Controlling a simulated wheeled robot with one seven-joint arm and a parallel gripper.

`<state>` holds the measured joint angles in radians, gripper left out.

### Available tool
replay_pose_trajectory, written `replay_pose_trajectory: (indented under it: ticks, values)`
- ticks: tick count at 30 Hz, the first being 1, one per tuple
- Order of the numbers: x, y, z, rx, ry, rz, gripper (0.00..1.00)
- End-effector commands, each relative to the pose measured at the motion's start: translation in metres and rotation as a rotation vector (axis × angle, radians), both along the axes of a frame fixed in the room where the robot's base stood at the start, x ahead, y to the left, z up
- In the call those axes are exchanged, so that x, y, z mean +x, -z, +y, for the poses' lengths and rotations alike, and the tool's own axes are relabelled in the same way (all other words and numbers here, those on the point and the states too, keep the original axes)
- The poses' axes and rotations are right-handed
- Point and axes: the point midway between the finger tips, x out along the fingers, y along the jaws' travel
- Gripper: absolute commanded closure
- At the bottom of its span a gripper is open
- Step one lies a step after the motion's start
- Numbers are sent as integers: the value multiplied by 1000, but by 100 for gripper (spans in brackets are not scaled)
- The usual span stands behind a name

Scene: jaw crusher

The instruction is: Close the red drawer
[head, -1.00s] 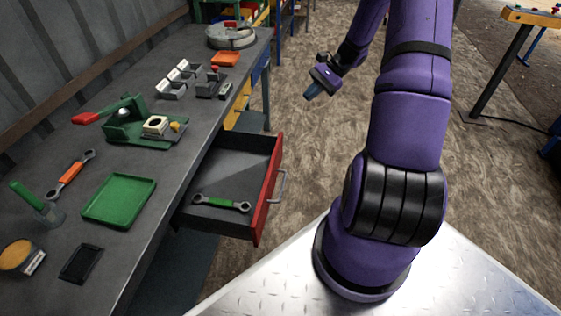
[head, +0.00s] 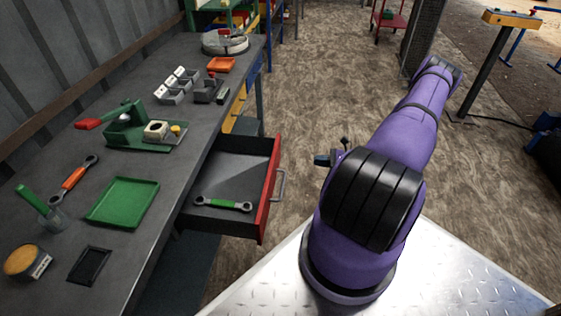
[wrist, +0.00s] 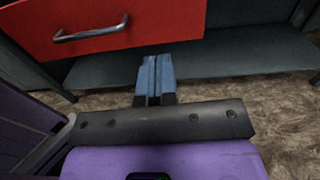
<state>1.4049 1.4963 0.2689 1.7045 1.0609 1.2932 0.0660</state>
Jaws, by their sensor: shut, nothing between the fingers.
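The red drawer (head: 269,187) stands pulled out from under the workbench, its front facing right, with a metal handle (head: 281,185). A wrench with a green grip (head: 223,204) lies inside it. In the head view my gripper (head: 322,160) is partly hidden behind my arm, to the right of the drawer front and apart from it. In the wrist view the red drawer front (wrist: 165,22) and its handle (wrist: 92,30) fill the upper left. My gripper's blue fingers (wrist: 155,75) are shut together and empty, pointing below and to the right of the handle.
The workbench (head: 165,215) carries a green tray (head: 122,202), an orange-gripped wrench (head: 74,179) and a green fixture (head: 140,130). The floor right of the drawer is open. A post stand (head: 490,60) is at the far right.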

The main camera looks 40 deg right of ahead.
Motion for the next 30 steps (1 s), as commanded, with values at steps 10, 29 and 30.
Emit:
replay_pose_trajectory:
  ticks: [10,29,30]
  values:
    - [13,9,13,25,29,-4,100]
    - [96,9,78,24,29,-3,100]
    - [99,9,80,23,29,-2,100]
